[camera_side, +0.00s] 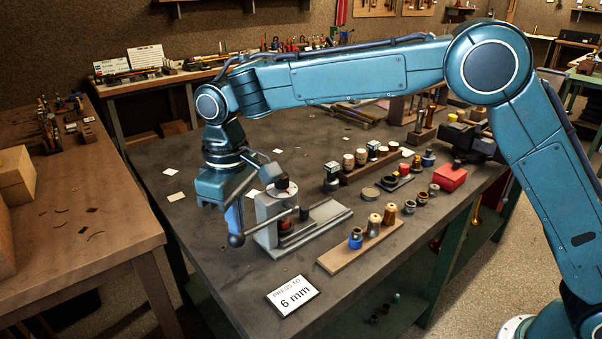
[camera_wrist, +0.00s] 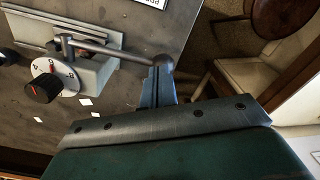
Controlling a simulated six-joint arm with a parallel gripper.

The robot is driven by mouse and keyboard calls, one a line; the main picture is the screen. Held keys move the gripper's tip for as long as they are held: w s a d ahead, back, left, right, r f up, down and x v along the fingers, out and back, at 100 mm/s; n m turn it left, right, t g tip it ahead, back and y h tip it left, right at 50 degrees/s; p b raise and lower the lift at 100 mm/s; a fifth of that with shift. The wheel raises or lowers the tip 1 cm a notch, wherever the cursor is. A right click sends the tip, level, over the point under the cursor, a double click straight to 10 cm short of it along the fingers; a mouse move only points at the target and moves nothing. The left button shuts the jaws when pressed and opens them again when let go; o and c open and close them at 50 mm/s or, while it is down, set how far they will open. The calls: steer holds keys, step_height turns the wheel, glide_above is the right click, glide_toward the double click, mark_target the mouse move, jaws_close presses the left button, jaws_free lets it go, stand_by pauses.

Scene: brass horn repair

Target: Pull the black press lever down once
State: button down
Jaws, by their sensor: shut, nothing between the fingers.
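The press (camera_side: 268,222) is a grey metal frame near the left edge of the dark bench, with a black knob (camera_side: 281,183) on top. Its lever (camera_side: 275,224) is a dark grey rod ending in a ball (camera_side: 237,240), slanting slightly down to the left. In the wrist view the lever (camera_wrist: 110,49) runs from the press to the ball (camera_wrist: 163,62). My gripper (camera_side: 236,226) is shut, pointing down, with its fingertips right at the ball end. It also shows in the wrist view (camera_wrist: 157,75). Nothing is between the fingers; whether they touch the ball is unclear.
A sign reading "PRESS TO 6 mm" (camera_side: 293,296) lies at the front of the bench. A wooden strip (camera_side: 342,254) with small parts and a red box (camera_side: 449,177) are to the right. The bench's left edge is close to my gripper.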

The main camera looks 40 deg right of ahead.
steer(key=shift+f, duration=0.7)
stand_by(0.8)
steer(key=shift+r, duration=0.1)
step_height(320, 180, up, 9)
stand_by(1.8)
steer(key=shift+d, duration=0.1)
